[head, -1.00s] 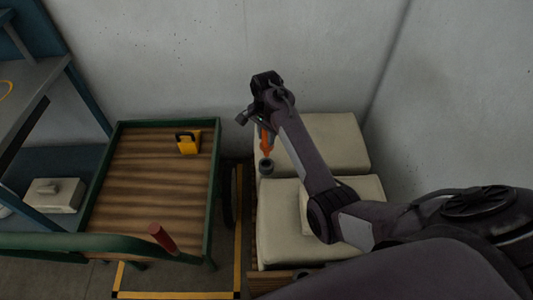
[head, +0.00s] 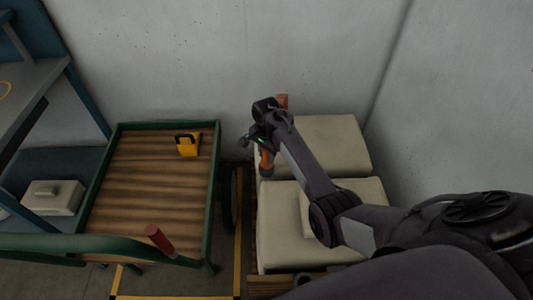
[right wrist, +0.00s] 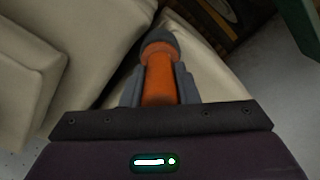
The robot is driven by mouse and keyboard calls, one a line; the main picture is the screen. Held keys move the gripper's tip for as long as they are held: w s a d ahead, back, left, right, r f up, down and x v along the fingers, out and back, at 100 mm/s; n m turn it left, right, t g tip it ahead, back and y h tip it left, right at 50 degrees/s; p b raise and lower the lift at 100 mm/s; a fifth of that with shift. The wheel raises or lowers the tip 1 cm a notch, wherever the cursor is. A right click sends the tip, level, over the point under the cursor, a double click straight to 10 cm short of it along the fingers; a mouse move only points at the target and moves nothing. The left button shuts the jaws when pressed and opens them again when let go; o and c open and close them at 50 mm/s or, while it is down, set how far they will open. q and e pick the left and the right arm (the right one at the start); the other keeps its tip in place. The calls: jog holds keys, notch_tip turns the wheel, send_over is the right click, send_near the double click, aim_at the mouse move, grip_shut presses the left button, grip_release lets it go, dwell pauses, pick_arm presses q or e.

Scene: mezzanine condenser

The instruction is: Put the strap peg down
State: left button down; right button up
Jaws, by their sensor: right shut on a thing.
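The strap peg is orange. In the head view the peg (head: 265,161) hangs roughly upright below my right gripper (head: 262,145), at the left edge of the pale cushions. In the right wrist view the peg (right wrist: 159,78) is clasped between the two grey fingers of the gripper (right wrist: 158,88), which is shut on it. A dark round piece shows at the peg's far end in the wrist view. I cannot tell whether it belongs to the peg or is a holder beneath it, or whether the peg touches anything there. My left gripper is not in view.
Pale cushions (head: 328,145) lie right of the peg. A green-framed cart (head: 212,185) with a wooden deck stands left, carrying a yellow block (head: 188,145). A reddish-brown piece (head: 282,101) shows behind my gripper. Yellow floor tape (head: 238,245) runs between cart and cushions.

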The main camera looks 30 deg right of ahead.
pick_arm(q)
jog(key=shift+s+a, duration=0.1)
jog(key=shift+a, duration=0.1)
pick_arm(e)
jog(key=o, duration=1)
jog(key=shift+o, duration=0.2)
jog(key=shift+r, duration=0.45)
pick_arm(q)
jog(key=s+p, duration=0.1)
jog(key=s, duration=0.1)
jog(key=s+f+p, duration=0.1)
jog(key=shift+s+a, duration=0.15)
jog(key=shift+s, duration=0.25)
pick_arm(e)
notch_tip(320, 180, up, 11)
jog(key=shift+r, duration=0.2)
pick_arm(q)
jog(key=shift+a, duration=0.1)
